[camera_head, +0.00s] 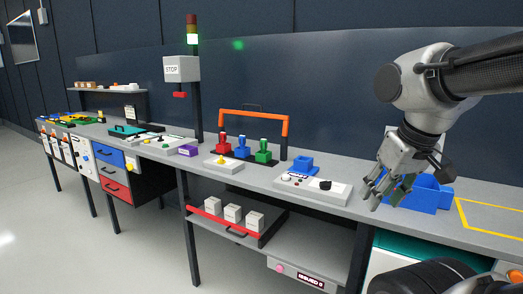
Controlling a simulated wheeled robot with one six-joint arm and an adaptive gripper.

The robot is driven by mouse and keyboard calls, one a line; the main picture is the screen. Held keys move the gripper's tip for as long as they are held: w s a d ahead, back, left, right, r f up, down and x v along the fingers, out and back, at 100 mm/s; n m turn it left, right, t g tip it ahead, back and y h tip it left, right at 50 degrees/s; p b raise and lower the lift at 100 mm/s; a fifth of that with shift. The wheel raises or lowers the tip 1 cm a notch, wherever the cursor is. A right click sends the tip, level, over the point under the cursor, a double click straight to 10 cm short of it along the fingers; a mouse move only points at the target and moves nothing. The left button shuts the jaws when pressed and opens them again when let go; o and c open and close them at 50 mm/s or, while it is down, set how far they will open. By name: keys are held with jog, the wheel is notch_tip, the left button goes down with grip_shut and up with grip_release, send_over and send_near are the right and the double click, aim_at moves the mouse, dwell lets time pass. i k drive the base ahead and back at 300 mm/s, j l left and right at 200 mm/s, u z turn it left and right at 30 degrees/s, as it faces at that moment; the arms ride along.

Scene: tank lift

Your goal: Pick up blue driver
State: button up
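The blue driver (242,148) stands upright in a dark holder on the bench, between a red driver (223,146) and a green driver (263,152). My gripper (378,193) is at the right, well away from the drivers, pointing down in front of a blue bin (428,195). Its fingers look spread apart. A dark green patch shows beside the fingers; I cannot tell whether it is a separate thing.
An orange frame (253,114) rises behind the drivers. A white panel with a yellow button (222,164) lies in front of them. A control box (312,188) and a blue block (303,164) lie between them and my gripper. A STOP sign post (182,69) stands left.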

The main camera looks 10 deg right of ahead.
aim_at(242, 139)
jog(key=i+j+z, duration=0.2)
jog(key=i+j, duration=0.2)
jog(key=j, duration=0.2)
jog(key=i+j+z, duration=0.1)
jog(key=i+j, duration=0.3)
jog(key=j, duration=0.25)
jog(key=i+j+z, duration=0.15)
jog(key=j, duration=0.2)
jog(key=i+j+z, duration=0.1)
jog(key=j, duration=0.25)
jog(key=i+j+z, duration=0.1)
jog(key=i+j, duration=0.15)
jog(key=i+j+z, duration=0.1)
jog(key=j, duration=0.4)
jog(key=i+j+z, duration=0.1)
jog(key=i+j, duration=0.25)
jog(key=i+j+z, duration=0.1)
jog(key=i+j, duration=0.2)
jog(key=j, duration=0.25)
